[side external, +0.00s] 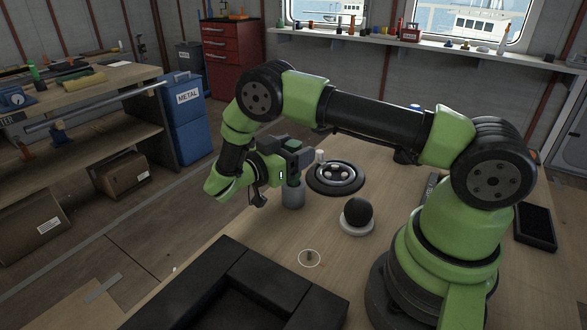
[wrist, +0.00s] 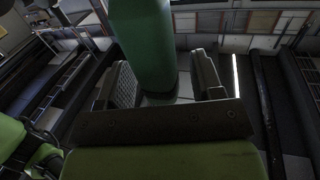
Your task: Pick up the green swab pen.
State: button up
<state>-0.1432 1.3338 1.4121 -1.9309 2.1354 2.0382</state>
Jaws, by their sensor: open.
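The green swab pen (wrist: 145,45) looks like a thick green cylinder in the wrist view, standing between the two jaws of my gripper (wrist: 162,72). A gap shows beside it on the right; contact on the left cannot be told. In the side external view my gripper (side external: 294,158) is low over the table, just above a grey cup (side external: 293,196). A small dark green patch (side external: 291,143) shows at the jaws and may be the pen's top. The jaws are open.
A black round dish (side external: 317,186) lies right of the cup. A black ball (side external: 358,211) on a white base (side external: 356,229) and a small white ring (side external: 300,262) are nearer the front. A black tray (side external: 185,297) fills the front edge. Bare table lies between them.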

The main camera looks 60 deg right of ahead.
jog(key=c, duration=1)
jog(key=shift+r, duration=5.05)
jog(key=shift+o, duration=0.8)
grip_shut()
jog(key=s+d+f+m+g+y, duration=0.1)
jog(key=s+d+m+g+y, duration=0.1)
jog(key=d, duration=0.5)
jog(key=s+d+f+m+g+y, duration=0.1)
jog(key=s+d+m+g+y, duration=0.1)
jog(key=s+d+m+g, duration=0.2)
jog(key=d+g, duration=0.2)
jog(key=d, duration=0.1)
jog(key=shift+s+f+y, duration=0.25)
jog(key=shift+f+y, duration=0.05)
jog(key=shift+f, duration=0.1)
